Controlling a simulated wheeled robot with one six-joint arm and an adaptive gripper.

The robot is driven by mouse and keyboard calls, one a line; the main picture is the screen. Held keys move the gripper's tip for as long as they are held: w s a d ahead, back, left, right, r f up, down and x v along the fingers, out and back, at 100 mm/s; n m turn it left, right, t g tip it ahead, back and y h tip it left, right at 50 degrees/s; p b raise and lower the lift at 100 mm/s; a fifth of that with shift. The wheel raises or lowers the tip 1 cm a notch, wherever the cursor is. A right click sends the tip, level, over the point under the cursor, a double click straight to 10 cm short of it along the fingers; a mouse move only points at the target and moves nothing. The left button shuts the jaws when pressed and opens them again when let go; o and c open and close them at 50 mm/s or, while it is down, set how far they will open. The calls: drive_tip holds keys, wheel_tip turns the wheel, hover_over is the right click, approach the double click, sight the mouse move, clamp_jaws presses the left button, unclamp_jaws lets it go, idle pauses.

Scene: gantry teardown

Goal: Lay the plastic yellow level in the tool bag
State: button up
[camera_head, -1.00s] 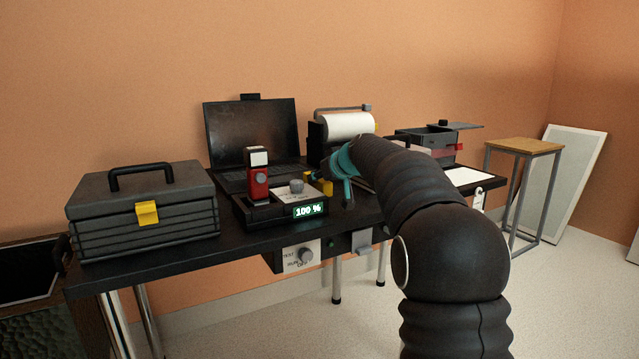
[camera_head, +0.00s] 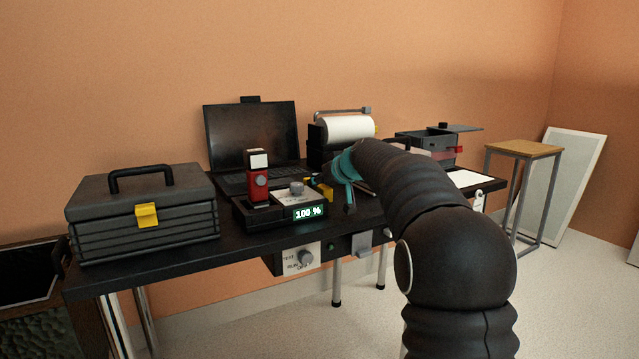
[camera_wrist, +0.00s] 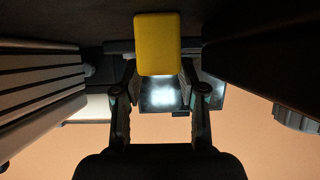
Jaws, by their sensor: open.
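The yellow level shows in the wrist view as a yellow block (camera_wrist: 158,45) with one end facing me. In the head view only a small yellow part (camera_head: 327,193) shows beside my gripper (camera_head: 347,203); the rest is hidden. My gripper (camera_wrist: 160,92) is open, with one finger on each side of the block's line in the wrist view. I cannot tell whether either finger touches it. A dark open-topped container (camera_head: 62,249) at the far left, below table height, may be the tool bag; its inside looks dark.
A grey toolbox (camera_head: 140,215) with a yellow latch stands on the black table's left. A charger (camera_head: 262,217) reading 100 % holds a red device (camera_head: 258,183), close left of my gripper. A laptop (camera_head: 250,135) and paper-roll printer (camera_head: 347,130) stand behind; a wooden stool (camera_head: 523,148) is right.

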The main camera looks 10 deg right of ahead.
drive_tip(key=v, duration=1.1)
drive_tip(key=shift+b, duration=0.45)
drive_tip(key=shift+s, duration=0.1)
drive_tip(key=s+a+f+m+g+h, duration=0.1)
drive_tip(key=s+f, duration=0.4)
drive_tip(key=s, duration=0.6)
drive_tip(key=s+a+f+m+g, duration=0.1)
drive_tip(key=s+f, duration=0.4)
drive_tip(key=s, duration=0.6)
drive_tip(key=s+a+f+g+h, duration=0.1)
drive_tip(key=s+a+f, duration=0.3)
drive_tip(key=s, duration=0.7)
drive_tip(key=shift+f+m+g+h, duration=0.35)
drive_tip(key=shift+f+g, duration=0.25)
drive_tip(key=shift+g, duration=0.3)
drive_tip(key=shift+o, duration=0.3)
drive_tip(key=s+d+f+m+g+h, duration=0.1)
drive_tip(key=s+f, duration=0.6)
drive_tip(key=s, duration=0.2)
drive_tip(key=shift+s+f, duration=0.3)
drive_tip(key=shift+f, duration=0.05)
drive_tip(key=shift+d, duration=0.1)
